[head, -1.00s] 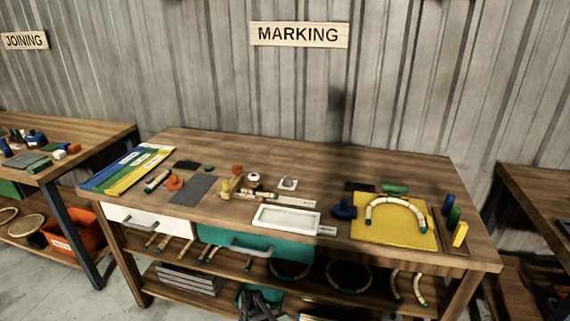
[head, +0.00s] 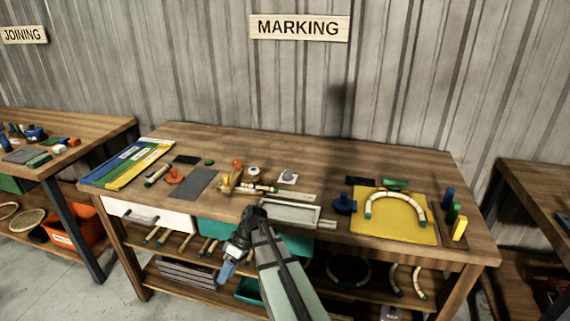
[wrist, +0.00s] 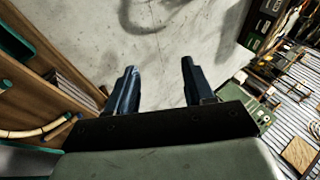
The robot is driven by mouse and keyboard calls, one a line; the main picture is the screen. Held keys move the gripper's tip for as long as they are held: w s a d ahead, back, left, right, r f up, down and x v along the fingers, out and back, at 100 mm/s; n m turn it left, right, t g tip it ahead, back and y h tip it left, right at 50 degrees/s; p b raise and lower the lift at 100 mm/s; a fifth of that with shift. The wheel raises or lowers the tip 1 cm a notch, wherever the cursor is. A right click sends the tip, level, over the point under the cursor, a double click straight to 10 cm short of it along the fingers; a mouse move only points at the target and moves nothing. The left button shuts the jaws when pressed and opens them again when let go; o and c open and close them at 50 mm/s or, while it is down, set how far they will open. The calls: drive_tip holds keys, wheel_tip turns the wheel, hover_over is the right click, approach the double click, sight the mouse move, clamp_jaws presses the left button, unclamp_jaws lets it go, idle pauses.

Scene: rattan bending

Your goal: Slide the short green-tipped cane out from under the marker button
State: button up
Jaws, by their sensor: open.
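A short pale banded cane (head: 258,188) with a green tip lies at the middle of the marking bench, beside a yellow-and-wood fixture (head: 231,180). A grey button-like knob on a white plate (head: 287,178) stands behind and right of it. I cannot tell which piece is the marker button or whether it touches the cane. Another short green-tipped cane (head: 155,176) lies at the left, by an orange knobbed piece (head: 174,176). My gripper (head: 228,268) hangs in front of the bench, below its top. In the wrist view it is open and empty (wrist: 157,82) over the floor.
A curved cane (head: 397,202) lies on a yellow board (head: 395,233) at the right. A white drawer (head: 148,217) and a teal drawer (head: 215,230) sit under the top. Shelves below hold canes.

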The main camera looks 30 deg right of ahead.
sight(258, 187)
drive_tip(key=w+d+r+n+t, duration=0.15)
drive_tip(key=w+d+r, duration=0.25)
drive_tip(key=r, duration=0.4)
drive_tip(key=w+d+r+n+t, duration=0.1)
drive_tip(key=w+d+r+n, duration=0.2)
drive_tip(key=r, duration=0.5)
drive_tip(key=w+d+r+m+h, duration=0.1)
drive_tip(key=w+d+r, duration=0.1)
drive_tip(key=d, duration=0.5)
drive_tip(key=w+d+r+m+t+h, duration=0.1)
drive_tip(key=w+d+r, duration=0.2)
drive_tip(key=d, duration=0.5)
drive_tip(key=w+d+r+m+t+h, duration=0.1)
drive_tip(key=w+d+r+h, duration=0.1)
drive_tip(key=d+r, duration=0.3)
drive_tip(key=d, duration=0.3)
drive_tip(key=shift+w, duration=0.35)
drive_tip(key=shift+a+m, duration=0.1)
drive_tip(key=shift+m, duration=0.15)
drive_tip(key=x, duration=1.3)
drive_tip(key=shift+w+a+f, duration=0.1)
drive_tip(key=shift+w+f, duration=0.15)
drive_tip(key=shift+c, duration=0.2)
